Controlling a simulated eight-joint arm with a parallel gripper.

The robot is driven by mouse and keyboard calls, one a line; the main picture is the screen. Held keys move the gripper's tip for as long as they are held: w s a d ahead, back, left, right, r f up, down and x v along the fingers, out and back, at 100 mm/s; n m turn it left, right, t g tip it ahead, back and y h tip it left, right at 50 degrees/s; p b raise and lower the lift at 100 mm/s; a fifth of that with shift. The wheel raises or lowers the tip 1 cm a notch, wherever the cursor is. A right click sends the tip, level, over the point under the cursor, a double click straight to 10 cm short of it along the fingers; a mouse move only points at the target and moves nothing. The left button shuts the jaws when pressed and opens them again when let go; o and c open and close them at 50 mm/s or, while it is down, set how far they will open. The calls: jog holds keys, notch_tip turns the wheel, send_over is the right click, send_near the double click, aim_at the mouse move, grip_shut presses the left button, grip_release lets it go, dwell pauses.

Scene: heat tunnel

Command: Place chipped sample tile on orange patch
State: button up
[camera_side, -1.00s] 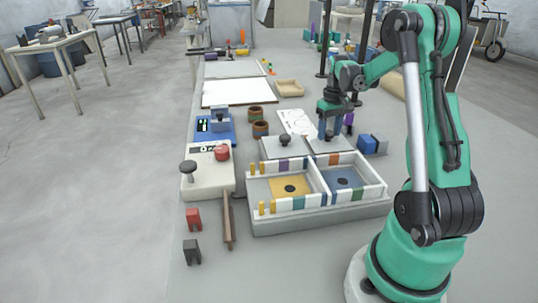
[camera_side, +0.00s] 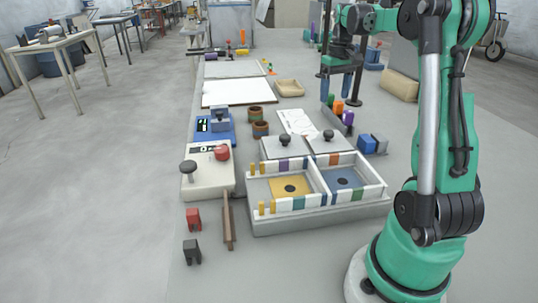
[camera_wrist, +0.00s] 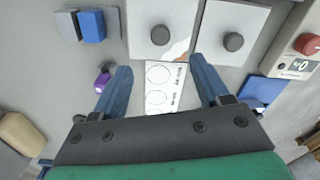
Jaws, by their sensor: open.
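Two pale grey square tiles with dark round knobs lie behind the two-part tray, the right one (camera_side: 331,146) and the left one (camera_side: 284,146). In the wrist view they appear swapped; the left tile there (camera_wrist: 152,22) has a ragged white and tan lower-right corner, which looks chipped, and the other tile (camera_wrist: 238,18) looks whole. The orange patch (camera_side: 276,183) lies in the tray's left compartment with a dark disc at its middle. My gripper (camera_side: 336,94) is open and empty, raised above and behind the tiles; its fingers (camera_wrist: 160,80) also show in the wrist view.
The tray (camera_side: 300,222) has white walls and a blue patch (camera_side: 338,173) in its right compartment. A white card (camera_side: 297,121) lies behind the tiles. A blue block (camera_side: 367,145) and small coloured items (camera_side: 348,117) stand right. A red-knobbed device (camera_side: 208,173) stands left.

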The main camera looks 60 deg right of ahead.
jog(key=w+a+r+n+t+h, duration=0.1)
jog(key=w+a+n+t, duration=0.1)
jog(key=a, duration=0.6)
jog(key=w+a+r+n+t, duration=0.1)
jog(key=w+a, duration=0.2)
jog(key=a, duration=0.5)
jog(key=s+a+f+n+t, duration=0.1)
jog(key=s+a+f+t, duration=0.1)
jog(key=a, duration=0.5)
jog(key=s+a+f+n+t+y, duration=0.1)
jog(key=a+f+n+t, duration=0.1)
jog(key=a, duration=0.5)
jog(key=shift+s+f, duration=0.35)
jog(key=shift+f, duration=0.15)
jog(key=o, duration=0.5)
jog(key=shift+w+d+r, duration=0.1)
jog(key=shift+d+r, duration=0.05)
jog(key=w+d+r+m+g, duration=0.35)
jog(key=d+r+m, duration=0.4)
jog(key=m, duration=0.25)
jog(key=w+d+r+m+g, duration=0.2)
jog(key=w+d+r+m, duration=0.3)
jog(key=d+r+m, duration=0.4)
jog(key=s+d+f+m+g, duration=0.2)
jog(key=d+m, duration=0.3)
jog(key=m, duration=0.3)
jog(key=shift+t, duration=0.25)
jog(key=shift+w+f, duration=0.1)
jog(key=shift+f, duration=4.9)
